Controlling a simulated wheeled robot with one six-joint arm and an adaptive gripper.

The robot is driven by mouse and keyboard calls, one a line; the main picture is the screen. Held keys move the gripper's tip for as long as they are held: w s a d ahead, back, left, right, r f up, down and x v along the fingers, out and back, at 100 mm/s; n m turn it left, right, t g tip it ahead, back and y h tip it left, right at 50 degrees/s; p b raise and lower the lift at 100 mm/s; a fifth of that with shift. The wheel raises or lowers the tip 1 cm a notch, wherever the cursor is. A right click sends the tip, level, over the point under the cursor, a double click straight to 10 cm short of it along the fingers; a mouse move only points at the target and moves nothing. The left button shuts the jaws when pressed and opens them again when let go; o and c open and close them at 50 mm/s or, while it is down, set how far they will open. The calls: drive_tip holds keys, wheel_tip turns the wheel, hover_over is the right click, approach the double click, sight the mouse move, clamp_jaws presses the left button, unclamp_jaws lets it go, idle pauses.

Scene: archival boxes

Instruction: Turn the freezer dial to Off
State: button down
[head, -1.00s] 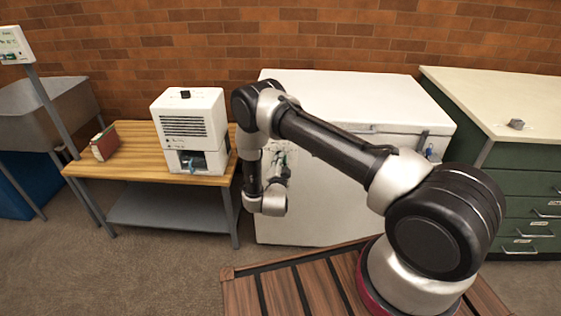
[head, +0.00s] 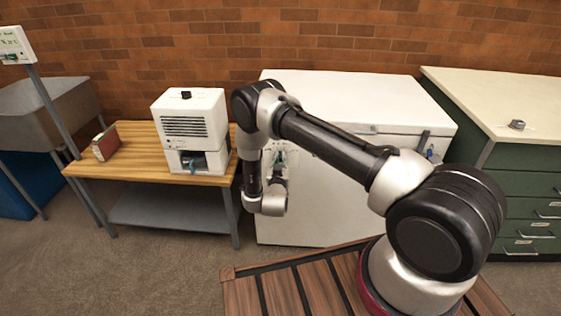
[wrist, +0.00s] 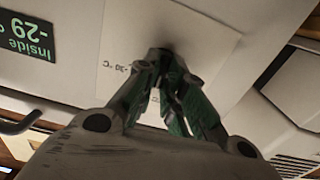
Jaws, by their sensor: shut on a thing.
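The white chest freezer (head: 330,205) stands against the brick wall behind my arm. In the wrist view its front panel (wrist: 215,35) carries a pale dial plate with small markings, one reading about "-30 °C". A black sign (wrist: 28,35) there reads "Inside -29". My gripper (wrist: 165,65) is at the plate with its fingertips closed together on the small dark dial (wrist: 163,52). The fingers hide most of the dial, so its pointer direction cannot be told.
A wooden table (head: 135,140) left of the freezer holds a white machine (head: 190,115) and a red book (head: 106,143). A green drawer cabinet (head: 520,185) with a small grey object (head: 517,124) on top stands at right. A grey sink (head: 45,110) is at far left.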

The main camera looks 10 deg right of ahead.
drive_tip(key=n, duration=1.2)
drive_tip(key=shift+a+f+n, duration=0.15)
drive_tip(key=shift+f+n, duration=0.1)
drive_tip(key=shift+n, duration=0.15)
idle(0.3)
drive_tip(key=c, duration=1.5)
unclamp_jaws()
drive_tip(key=shift+r, duration=0.1)
drive_tip(key=v, duration=1.2)
